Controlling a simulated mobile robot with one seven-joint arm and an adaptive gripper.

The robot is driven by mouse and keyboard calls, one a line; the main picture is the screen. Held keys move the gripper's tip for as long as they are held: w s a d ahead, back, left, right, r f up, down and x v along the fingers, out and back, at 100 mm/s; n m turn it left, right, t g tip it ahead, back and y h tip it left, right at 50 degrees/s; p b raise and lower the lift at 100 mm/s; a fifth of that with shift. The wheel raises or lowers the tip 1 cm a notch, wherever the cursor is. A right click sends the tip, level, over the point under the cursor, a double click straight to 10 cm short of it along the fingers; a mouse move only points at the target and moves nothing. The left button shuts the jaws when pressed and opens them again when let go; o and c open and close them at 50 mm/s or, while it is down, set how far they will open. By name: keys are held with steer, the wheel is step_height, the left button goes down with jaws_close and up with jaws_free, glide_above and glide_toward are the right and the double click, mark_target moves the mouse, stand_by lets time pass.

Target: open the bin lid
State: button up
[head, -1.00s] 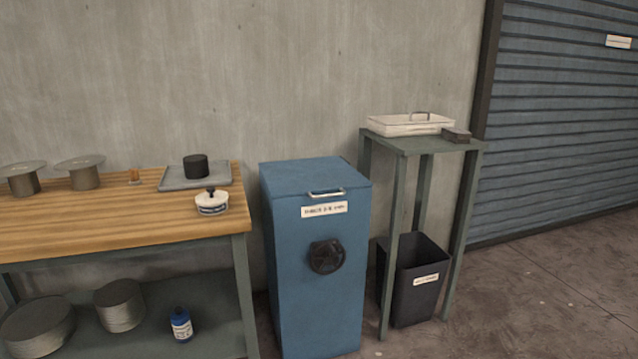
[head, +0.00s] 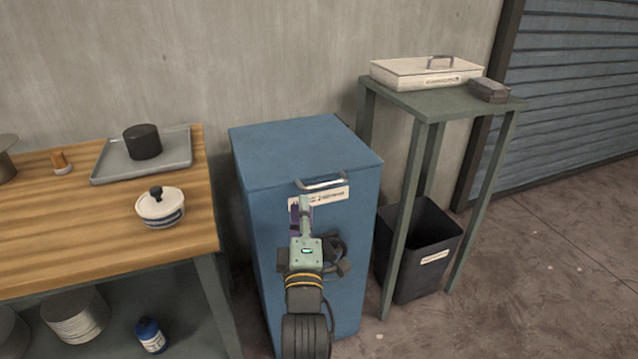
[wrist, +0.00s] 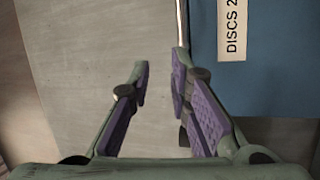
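The tall blue bin (head: 355,260) stands against the wall with its lid (head: 300,150) shut. A metal handle (head: 325,183) sits at the lid's front edge, above a white label (head: 335,196). My gripper (head: 303,204) is in front of the bin, just below and left of the handle. In the wrist view my gripper (wrist: 160,62) is open, with nothing between its fingers. The handle (wrist: 182,22) lies in line with the right fingertip there. I cannot tell whether they touch. The label (wrist: 233,28) shows at the upper right.
A wooden workbench (head: 100,235) with a tray (head: 178,165) and a lidded pot (head: 160,208) is at left. A green stand (head: 440,105) with a white box (head: 420,72) is at right, over a dark open bin (head: 420,250). Free floor lies right.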

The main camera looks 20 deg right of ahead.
mark_target(325, 185)
steer(key=d+f+g+h, duration=0.1)
steer(key=d+f, duration=0.2)
steer(key=d, duration=0.2)
steer(key=p+x, duration=0.2)
steer(key=x, duration=0.7)
steer(key=shift+w+a+r+p, duration=0.1)
steer(key=shift+w+r+p, duration=0.1)
steer(key=shift+w+p, duration=0.1)
steer(key=shift+c, duration=0.3)
jaws_close()
